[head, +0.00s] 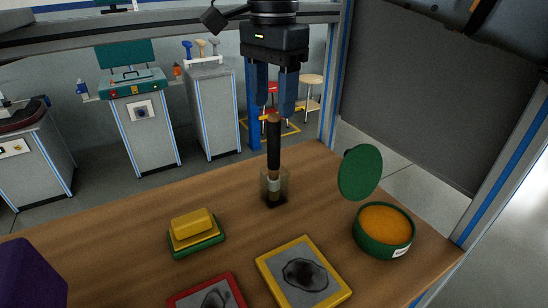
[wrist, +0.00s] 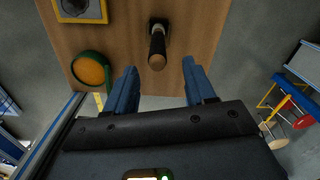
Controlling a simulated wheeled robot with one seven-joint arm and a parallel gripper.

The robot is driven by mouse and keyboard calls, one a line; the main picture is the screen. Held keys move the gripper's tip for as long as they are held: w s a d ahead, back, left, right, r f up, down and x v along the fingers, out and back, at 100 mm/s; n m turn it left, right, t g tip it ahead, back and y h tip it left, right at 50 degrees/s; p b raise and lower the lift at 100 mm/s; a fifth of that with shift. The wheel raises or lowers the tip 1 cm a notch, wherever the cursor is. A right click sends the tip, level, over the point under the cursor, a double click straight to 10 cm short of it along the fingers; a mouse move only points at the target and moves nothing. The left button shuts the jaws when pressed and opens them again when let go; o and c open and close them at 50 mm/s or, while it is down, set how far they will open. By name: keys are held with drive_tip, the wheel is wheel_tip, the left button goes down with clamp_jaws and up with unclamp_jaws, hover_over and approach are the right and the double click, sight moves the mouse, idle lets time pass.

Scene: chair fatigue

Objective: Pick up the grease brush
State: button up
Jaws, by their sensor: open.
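The grease brush (head: 273,147) stands upright with its dark handle up in a small clear holder (head: 265,191) on the wooden table. In the wrist view the brush (wrist: 157,47) shows from above, its handle end lying ahead of and between the finger directions. My gripper (head: 274,112) points down with its two blue fingers apart, above the brush; the handle's top shows at about fingertip height. The gripper (wrist: 160,75) is open and empty in the wrist view. I cannot tell whether the fingers touch the handle. The bristles are hard to make out inside the holder.
A green tin of orange grease (head: 385,224) with a raised green lid (head: 360,172) stands right of the brush. A yellow-framed pad (head: 303,272), a red-framed pad (head: 209,294) and a yellow block on a green base (head: 195,232) lie nearer. The table (head: 120,220) has free room at left.

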sight(274, 136)
drive_tip(key=shift+s+d+f+p, duration=0.1)
drive_tip(key=shift+f+p, duration=0.5)
drive_tip(key=shift+f, duration=3.2)
clamp_jaws()
